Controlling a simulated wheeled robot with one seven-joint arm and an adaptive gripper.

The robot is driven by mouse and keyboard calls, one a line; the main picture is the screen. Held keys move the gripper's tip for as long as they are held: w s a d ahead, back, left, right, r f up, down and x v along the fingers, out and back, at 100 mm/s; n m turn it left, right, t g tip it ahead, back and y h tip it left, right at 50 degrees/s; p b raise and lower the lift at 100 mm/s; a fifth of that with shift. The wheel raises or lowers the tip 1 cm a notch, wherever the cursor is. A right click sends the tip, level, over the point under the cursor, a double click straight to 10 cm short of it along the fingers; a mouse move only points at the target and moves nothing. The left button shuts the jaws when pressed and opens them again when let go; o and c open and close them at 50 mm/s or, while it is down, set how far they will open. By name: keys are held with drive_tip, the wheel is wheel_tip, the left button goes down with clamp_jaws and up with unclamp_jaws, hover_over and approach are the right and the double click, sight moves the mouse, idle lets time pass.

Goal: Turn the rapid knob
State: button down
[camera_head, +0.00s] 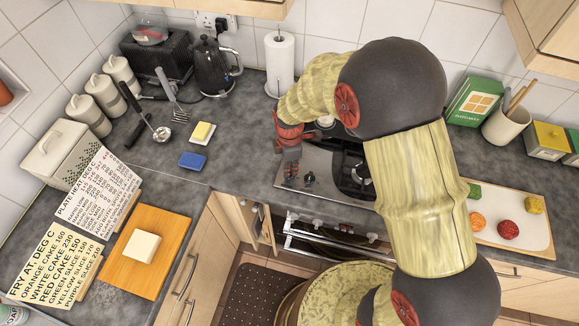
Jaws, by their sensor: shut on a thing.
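The steel hob (325,190) is set into the grey counter, and my arm covers much of it. One small dark knob (309,178) shows on its front left part. My gripper (290,180) points down at the hob's left front, just left of that visible knob. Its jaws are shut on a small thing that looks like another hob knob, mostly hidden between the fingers. I cannot read any label that tells which knob is the rapid one.
A black kettle (212,65) and paper roll (279,60) stand behind. A white tray (490,235) with coloured pieces is at right. Printed cards (98,190) stand at left.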

drive_tip(key=shift+n, duration=1.3)
drive_tip(key=c, duration=1.9)
unclamp_jaws()
wheel_tip(320, 180, up, 12)
